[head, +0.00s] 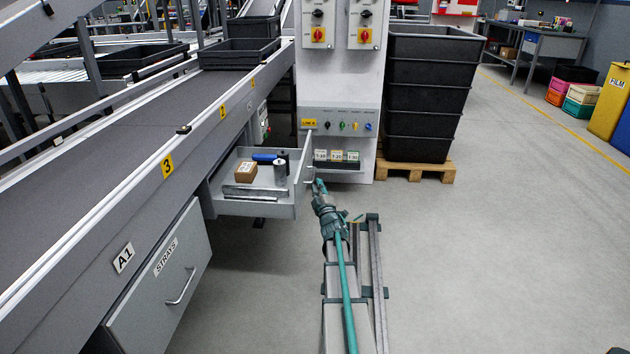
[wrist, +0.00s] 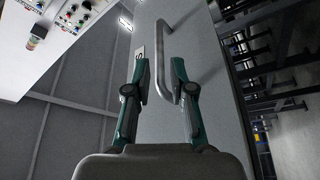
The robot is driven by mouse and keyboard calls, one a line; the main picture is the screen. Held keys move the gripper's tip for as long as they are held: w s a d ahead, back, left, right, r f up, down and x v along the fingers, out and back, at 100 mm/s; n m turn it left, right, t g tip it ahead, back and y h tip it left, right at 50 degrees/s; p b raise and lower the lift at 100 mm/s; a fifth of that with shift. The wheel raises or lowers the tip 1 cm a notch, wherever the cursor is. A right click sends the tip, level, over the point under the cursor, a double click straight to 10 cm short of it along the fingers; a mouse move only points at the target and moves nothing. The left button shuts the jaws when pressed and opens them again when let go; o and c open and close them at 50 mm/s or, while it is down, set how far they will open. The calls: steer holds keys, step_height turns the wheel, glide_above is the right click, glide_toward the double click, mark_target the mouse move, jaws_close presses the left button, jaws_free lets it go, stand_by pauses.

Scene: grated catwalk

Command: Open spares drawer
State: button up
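The upper drawer (head: 262,208) under the conveyor is pulled out. Inside lie a brown box (head: 246,172), a blue cylinder (head: 265,158) and a grey cylinder (head: 280,172). Its name label cannot be read. The drawer front (head: 302,175) faces right, towards my gripper (head: 315,183). In the wrist view, the front (wrist: 208,85) carries a curved metal bar handle (wrist: 161,60) and a small label (wrist: 139,53). My gripper (wrist: 160,82) has its fingers apart, one either side of the handle's lower part. Gaps show between fingers and bar; contact is not visible.
A closed STRAYS drawer (head: 160,290) with its own handle is nearer, under the conveyor (head: 115,120). A control cabinet (head: 338,90) stands behind the open drawer. Black crates (head: 430,90) are stacked on a pallet (head: 415,168).

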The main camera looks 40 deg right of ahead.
steer(key=v, duration=0.5)
steer(key=shift+s, duration=0.15)
